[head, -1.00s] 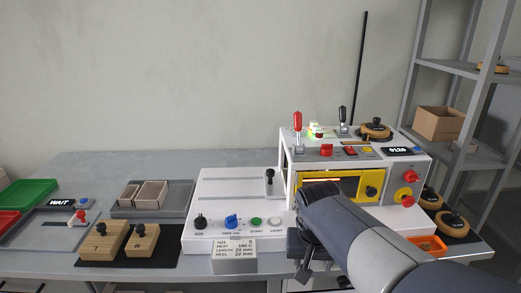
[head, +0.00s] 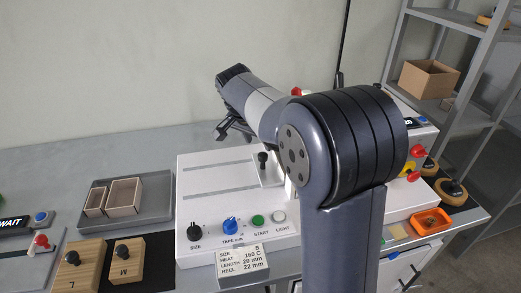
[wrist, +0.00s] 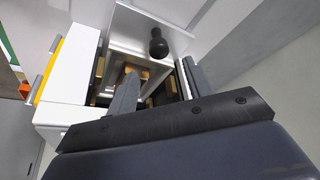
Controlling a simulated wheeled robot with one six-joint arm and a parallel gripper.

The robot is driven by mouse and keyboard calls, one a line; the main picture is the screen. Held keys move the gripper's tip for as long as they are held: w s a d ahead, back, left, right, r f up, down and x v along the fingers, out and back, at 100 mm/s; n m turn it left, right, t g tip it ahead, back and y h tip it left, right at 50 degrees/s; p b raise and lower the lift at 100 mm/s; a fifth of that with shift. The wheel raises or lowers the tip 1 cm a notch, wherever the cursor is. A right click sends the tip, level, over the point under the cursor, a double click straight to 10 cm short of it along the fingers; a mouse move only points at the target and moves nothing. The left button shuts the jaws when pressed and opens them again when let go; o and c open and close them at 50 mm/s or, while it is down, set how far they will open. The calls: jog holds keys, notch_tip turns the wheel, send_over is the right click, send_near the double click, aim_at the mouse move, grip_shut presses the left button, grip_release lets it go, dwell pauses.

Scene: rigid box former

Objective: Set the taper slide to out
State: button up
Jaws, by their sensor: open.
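A black ball knob on a short stem (head: 262,158) stands on a pale plate at the right part of the white panel (head: 215,185). I take it for the taper slide's knob, but no label for it is readable. A black ball knob on a metal plate also shows in the wrist view (wrist: 158,46), beyond the fingertips. My gripper (head: 230,130) hangs above the back of the panel, left of and apart from the knob in the head view. Its fingers are open and empty in the wrist view (wrist: 155,85). My arm hides most of the machine to the right.
The panel's front has SIZE (head: 195,231) and blue tape (head: 230,226) knobs and a green START button (head: 258,221). A grey tray with boxes (head: 155,212) and wooden blocks (head: 88,265) lie left. An orange bin (head: 430,221) sits right.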

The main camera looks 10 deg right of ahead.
aim_at(262, 153)
jog(key=x, duration=0.6)
jog(key=shift+f, duration=0.1)
jog(key=shift+c, duration=0.2)
grip_shut()
